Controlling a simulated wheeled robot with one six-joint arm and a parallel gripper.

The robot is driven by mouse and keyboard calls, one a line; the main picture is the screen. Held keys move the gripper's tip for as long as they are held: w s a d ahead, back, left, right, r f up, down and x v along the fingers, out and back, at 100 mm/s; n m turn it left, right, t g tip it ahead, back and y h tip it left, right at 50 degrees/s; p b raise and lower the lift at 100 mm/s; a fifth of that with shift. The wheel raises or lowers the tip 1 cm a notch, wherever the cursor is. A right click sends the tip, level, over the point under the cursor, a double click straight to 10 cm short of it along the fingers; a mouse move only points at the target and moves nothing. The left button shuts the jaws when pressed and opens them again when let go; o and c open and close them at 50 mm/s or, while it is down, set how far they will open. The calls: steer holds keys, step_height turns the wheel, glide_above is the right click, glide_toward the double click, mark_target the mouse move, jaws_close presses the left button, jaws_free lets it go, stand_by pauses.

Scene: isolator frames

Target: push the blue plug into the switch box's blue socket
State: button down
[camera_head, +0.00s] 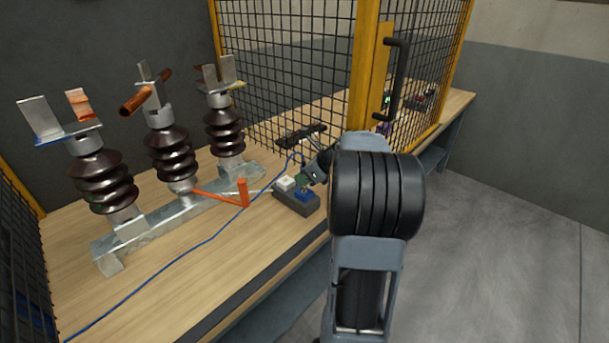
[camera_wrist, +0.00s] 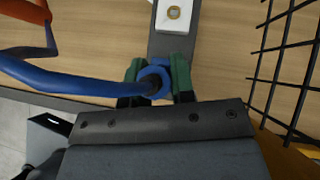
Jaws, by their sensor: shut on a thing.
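The switch box (camera_head: 297,203) is a dark grey block on the wooden bench, left of my arm in the head view. It has a white socket (camera_head: 285,183) and a blue socket (camera_head: 305,195). My gripper (camera_head: 306,180) is right above the blue socket. In the wrist view, the green fingers of my gripper (camera_wrist: 157,80) are shut on the round blue plug (camera_wrist: 148,75), with its thick blue cable leaving to the left. The box (camera_wrist: 174,45) lies beyond the fingers. The plug and fingers mostly hide the blue socket, so I cannot tell if the plug enters it.
An isolator with several brown ribbed insulators (camera_head: 170,150) stands on a metal rail left of the box. An orange lever (camera_head: 243,192) reaches near the box. A yellow-framed mesh guard (camera_head: 363,70) stands close behind. The thin blue cable (camera_head: 190,253) crosses the bench (camera_head: 230,270).

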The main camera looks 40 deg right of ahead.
steer(key=shift+f+b, duration=0.65)
steer(key=shift+f, duration=0.85)
steer(key=c, duration=0.9)
jaws_free()
steer(key=shift+r, duration=0.1)
steer(key=p+v, duration=0.3)
steer(key=v, duration=1)
steer(key=shift+s+d+r, duration=0.15)
steer(key=shift+s+r, duration=0.05)
steer(key=shift+r, duration=0.1)
